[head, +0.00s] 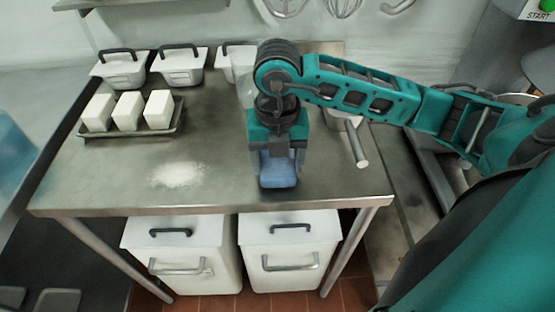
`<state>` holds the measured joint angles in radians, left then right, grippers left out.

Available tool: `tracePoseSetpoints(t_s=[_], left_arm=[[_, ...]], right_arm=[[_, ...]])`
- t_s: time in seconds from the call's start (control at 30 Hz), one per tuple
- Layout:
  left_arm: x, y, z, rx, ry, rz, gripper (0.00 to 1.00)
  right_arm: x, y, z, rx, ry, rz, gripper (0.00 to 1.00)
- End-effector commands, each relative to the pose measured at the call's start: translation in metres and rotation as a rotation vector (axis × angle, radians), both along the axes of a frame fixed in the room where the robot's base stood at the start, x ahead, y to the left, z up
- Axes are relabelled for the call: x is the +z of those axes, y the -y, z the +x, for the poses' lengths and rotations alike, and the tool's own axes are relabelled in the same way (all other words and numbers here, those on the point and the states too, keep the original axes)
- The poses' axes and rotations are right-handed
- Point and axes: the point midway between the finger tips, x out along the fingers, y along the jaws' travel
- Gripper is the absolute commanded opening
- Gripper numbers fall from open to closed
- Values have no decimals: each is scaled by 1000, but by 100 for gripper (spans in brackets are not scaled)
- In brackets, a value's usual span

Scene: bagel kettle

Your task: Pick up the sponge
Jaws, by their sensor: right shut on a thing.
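The sponge is a blue block (278,171) near the front edge of the steel table (215,190), right of the table's middle. My right gripper (277,150) comes down over it from above and is shut on it. The gripper body hides the sponge's top and back part. I cannot tell whether the sponge touches the table or is a little above it. My left gripper is not in view.
A tray (132,130) with several white blocks sits at the table's left, with lidded white containers (180,66) behind. White powder (177,174) lies left of the sponge. A pot with a handle (357,146) stands to the right. Two white bins (290,243) are below.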

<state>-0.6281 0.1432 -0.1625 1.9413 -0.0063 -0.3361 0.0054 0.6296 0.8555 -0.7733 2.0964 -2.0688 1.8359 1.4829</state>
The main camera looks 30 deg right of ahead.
Motion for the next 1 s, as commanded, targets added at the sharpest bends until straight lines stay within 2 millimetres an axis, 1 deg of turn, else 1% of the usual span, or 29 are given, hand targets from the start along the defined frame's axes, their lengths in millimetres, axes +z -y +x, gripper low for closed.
tracePoseSetpoints(t_s=[0.17, 0.27, 0.37, 0.4, 0.5, 0.6, 0.77, 1.0], left_arm=[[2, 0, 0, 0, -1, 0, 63], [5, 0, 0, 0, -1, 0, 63], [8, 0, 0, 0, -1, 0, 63], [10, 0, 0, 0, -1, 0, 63], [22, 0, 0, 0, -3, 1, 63], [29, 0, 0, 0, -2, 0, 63], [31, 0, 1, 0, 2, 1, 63], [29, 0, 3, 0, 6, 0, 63]], right_arm=[[23, 0, 1, 1, 6, 1, 42], [45, 0, 2, 1, 8, 2, 42], [77, 0, 2, 1, 10, 2, 42], [91, 0, 2, 3, 11, 1, 42], [124, 1, 1, 1, 10, -3, 42], [149, 1, 1, 0, 9, -3, 42], [173, 1, 1, -1, 5, -2, 42], [190, 0, 0, 1, 2, 0, 42]])
